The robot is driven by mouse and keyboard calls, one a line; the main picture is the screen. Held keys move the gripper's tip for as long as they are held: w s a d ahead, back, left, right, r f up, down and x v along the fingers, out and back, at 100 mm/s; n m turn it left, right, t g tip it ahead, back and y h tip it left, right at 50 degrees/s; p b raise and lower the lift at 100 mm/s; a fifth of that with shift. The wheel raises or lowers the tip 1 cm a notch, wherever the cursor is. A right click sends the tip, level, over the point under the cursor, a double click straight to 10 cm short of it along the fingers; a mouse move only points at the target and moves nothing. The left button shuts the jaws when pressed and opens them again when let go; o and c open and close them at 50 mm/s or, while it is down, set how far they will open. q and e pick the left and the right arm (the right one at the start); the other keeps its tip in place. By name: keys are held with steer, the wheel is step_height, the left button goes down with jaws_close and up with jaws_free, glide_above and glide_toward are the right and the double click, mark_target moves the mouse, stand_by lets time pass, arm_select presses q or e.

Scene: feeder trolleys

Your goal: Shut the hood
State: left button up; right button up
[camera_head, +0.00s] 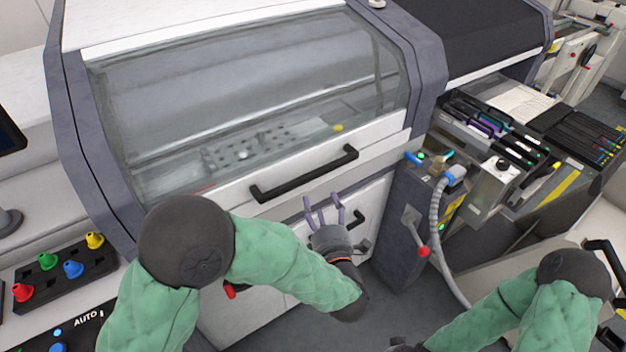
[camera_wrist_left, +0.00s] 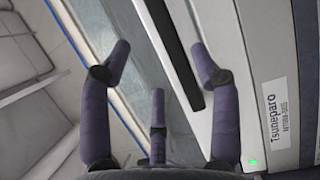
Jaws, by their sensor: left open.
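The hood has a large clear window (camera_head: 250,100) in a grey frame and a white front lip (camera_head: 385,153). A long black handle (camera_head: 305,175) runs along the lip. The hood looks lowered over the machine; I cannot tell whether a small gap is left at its lower edge. My left gripper (camera_head: 324,207) is open and empty, its fingers just below the handle and apart from it in the head view. In the left wrist view the fingers (camera_wrist_left: 160,75) spread with the handle (camera_wrist_left: 172,45) beyond and between them. My right gripper's fingers are out of view.
A grey post with a red-knobbed lever (camera_head: 424,251) and a thick hose (camera_head: 437,225) stand to the right of the hood. A feeder trolley (camera_head: 530,140) with several feeders is further right. A panel with coloured knobs (camera_head: 73,268) is at lower left.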

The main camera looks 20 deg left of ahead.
mark_target(313, 176)
arm_select(q)
steer(key=b+x, duration=0.2)
steer(key=x, duration=0.8)
steer(key=shift+w, duration=0.25)
steer(key=shift+c, duration=0.3)
